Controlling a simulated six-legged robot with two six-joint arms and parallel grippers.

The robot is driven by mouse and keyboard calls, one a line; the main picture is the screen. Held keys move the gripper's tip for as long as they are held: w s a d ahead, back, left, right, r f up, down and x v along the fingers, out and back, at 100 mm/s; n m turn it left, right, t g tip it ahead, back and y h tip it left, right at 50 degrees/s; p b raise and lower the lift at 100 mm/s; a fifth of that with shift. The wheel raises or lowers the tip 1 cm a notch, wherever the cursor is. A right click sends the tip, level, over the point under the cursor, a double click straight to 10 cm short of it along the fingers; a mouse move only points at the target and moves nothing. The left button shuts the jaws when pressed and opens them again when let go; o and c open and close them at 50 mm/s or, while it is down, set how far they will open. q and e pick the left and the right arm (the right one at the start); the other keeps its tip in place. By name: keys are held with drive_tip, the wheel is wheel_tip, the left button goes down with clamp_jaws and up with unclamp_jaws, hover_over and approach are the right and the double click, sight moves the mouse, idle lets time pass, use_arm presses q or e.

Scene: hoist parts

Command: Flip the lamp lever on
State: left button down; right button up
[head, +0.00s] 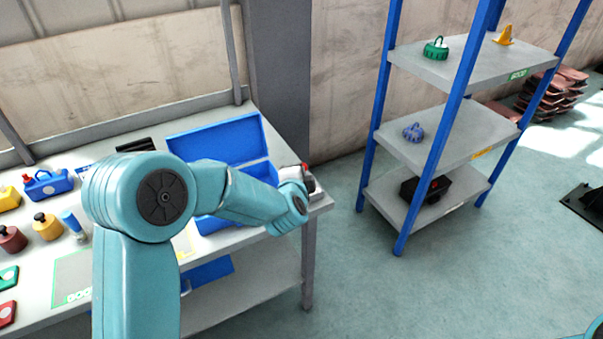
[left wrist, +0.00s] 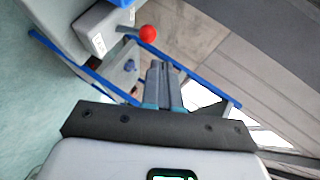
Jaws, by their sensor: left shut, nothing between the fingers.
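The lever has a round red knob (left wrist: 148,33) on a short stem, which sticks out from a pale grey switch box (left wrist: 103,30) in the left wrist view. In the head view the switch box (head: 312,184) sits at the right end of the workbench, partly hidden by my left arm; a bit of red shows above it. My left gripper (left wrist: 163,66) is shut and empty. In the wrist picture its fingertips lie just below the red knob, with a visible gap. Whether the lever is on or off cannot be told. My right gripper is out of view.
The workbench (head: 145,150) holds an open blue box (head: 235,135), bottles and small coloured parts. A blue-posted shelf rack (head: 447,130) with several parts stands to the right. The floor between bench and rack is clear.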

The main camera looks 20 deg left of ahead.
use_arm(q)
drive_tip(key=r+v, duration=0.1)
drive_tip(key=v, duration=0.7)
drive_tip(key=shift+a, duration=0.4)
drive_tip(key=shift+s+r, duration=0.1)
drive_tip(key=shift+r, duration=0.15)
drive_tip(key=s+d+f+g+h, duration=0.1)
drive_tip(key=s+f+g, duration=0.25)
drive_tip(key=f, duration=0.75)
drive_tip(key=s+d+f+g+h, duration=0.15)
drive_tip(key=s+f, duration=0.25)
drive_tip(key=f, duration=0.7)
drive_tip(key=s+d+f+n+g+h, duration=0.2)
drive_tip(key=s+d+f+n+g, duration=0.1)
drive_tip(key=s+n, duration=0.4)
drive_tip(key=s+d+f+n+g+h, duration=0.3)
drive_tip(key=s+d+f+n, duration=0.3)
drive_tip(key=s, duration=0.6)
drive_tip(key=shift+d+f+n+g, duration=0.2)
drive_tip(key=shift+f+n+g, duration=0.2)
drive_tip(key=shift+f+g, duration=0.35)
